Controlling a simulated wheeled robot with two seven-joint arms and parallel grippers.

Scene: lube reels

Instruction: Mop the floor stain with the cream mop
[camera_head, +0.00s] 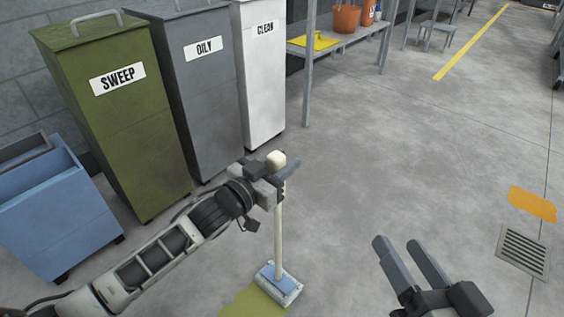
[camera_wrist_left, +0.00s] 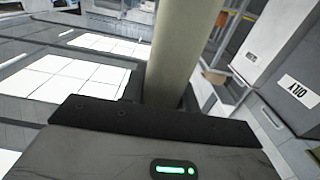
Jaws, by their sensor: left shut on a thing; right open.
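My left gripper (camera_head: 276,184) is shut on the upper handle of the cream mop (camera_head: 278,235). The mop stands nearly upright, with its blue and pale head (camera_head: 279,284) low at the floor. The cream handle (camera_wrist_left: 186,45) also fills the middle of the left wrist view, between the fingers. A yellow-green floor stain (camera_head: 252,303) lies just below and left of the mop head, which appears to overlap its upper right edge. The stain is cut off by the picture's bottom edge. My right gripper (camera_head: 398,250) is open and empty, right of the mop above the floor.
Green SWEEP (camera_head: 125,120), grey OILY (camera_head: 205,100) and white CLEAN (camera_head: 262,80) bins stand along the wall. A blue cart (camera_head: 55,225) is at left. An orange floor patch (camera_head: 532,204) and a drain grate (camera_head: 523,252) lie at right. The middle floor is clear.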

